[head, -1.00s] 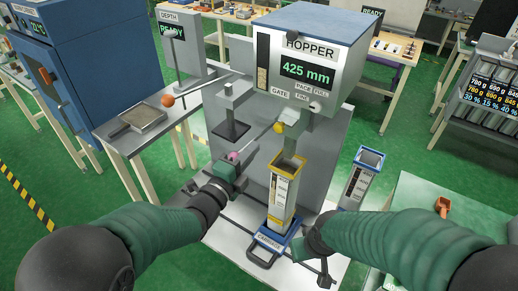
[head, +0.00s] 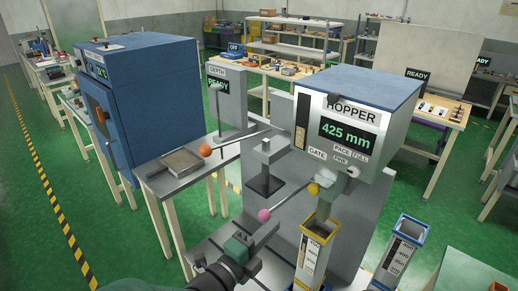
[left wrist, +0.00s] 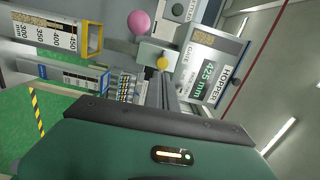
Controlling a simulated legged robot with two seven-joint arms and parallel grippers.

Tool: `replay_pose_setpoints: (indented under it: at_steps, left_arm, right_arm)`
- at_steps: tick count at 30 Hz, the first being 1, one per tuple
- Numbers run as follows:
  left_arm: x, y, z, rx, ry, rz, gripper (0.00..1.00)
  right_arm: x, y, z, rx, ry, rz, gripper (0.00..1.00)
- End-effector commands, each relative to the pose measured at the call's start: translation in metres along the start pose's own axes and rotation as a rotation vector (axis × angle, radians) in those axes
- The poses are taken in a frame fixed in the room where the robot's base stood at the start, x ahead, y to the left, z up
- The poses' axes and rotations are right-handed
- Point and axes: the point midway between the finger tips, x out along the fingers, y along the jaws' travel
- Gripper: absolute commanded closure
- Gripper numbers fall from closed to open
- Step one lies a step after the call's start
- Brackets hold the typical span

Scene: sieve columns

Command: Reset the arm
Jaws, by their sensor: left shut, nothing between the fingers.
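My left gripper (head: 264,233) is shut and empty. It is low in the head view, just below a pink ball knob (head: 264,215) on a lever beside the hopper (head: 350,125). Whether they touch is unclear. The pink knob also shows in the left wrist view (left wrist: 139,21), apart from the green gripper body that fills the bottom. The hopper display reads 425 mm; a yellow knob (head: 313,189) sits below it. A yellow-rimmed column (head: 311,258) stands under the hopper. A blue-rimmed column (head: 397,258) stands to its right. My right gripper is out of view.
A blue cabinet (head: 150,100) stands at the left. A side table holds a flat sieve tray (head: 176,162), a depth stand (head: 228,95) and an orange ball knob (head: 205,150). A grey panel (head: 350,215) rises behind the columns. Green floor (head: 110,225) is open at the left.

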Motion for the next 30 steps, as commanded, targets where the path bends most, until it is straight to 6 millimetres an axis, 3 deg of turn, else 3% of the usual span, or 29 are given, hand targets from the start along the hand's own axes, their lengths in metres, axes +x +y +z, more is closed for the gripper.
replay_pose_setpoints:
  at_steps: [2, 5, 7, 9, 12, 15, 19, 30]
  left_arm:
    - [-0.009, 0.011, 0.025, -0.101, -0.084, 0.076, 1.00]
    - [-0.042, 0.046, 0.076, -0.387, -0.315, 0.244, 1.00]
    - [-0.086, 0.079, 0.109, -0.663, -0.546, 0.357, 1.00]
    - [-0.141, 0.110, 0.125, -0.955, -0.801, 0.440, 1.00]
    - [-0.214, 0.141, 0.117, -1.322, -1.147, 0.497, 1.00]
    - [-0.262, 0.155, 0.096, -1.570, -1.405, 0.511, 1.00]
    - [-0.288, 0.161, 0.077, -1.703, -1.562, 0.515, 1.00]
    - [-0.290, 0.163, 0.076, -1.711, -1.574, 0.517, 1.00]
  right_arm:
    - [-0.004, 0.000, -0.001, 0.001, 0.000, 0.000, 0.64]
    - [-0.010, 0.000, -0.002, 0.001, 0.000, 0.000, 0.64]
    - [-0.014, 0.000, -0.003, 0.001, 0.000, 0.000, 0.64]
    - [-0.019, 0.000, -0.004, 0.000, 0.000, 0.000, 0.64]
    - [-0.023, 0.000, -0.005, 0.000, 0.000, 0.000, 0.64]
    - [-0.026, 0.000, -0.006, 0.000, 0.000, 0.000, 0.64]
    - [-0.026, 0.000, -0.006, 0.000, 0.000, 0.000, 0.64]
    - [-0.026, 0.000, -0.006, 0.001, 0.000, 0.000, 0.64]
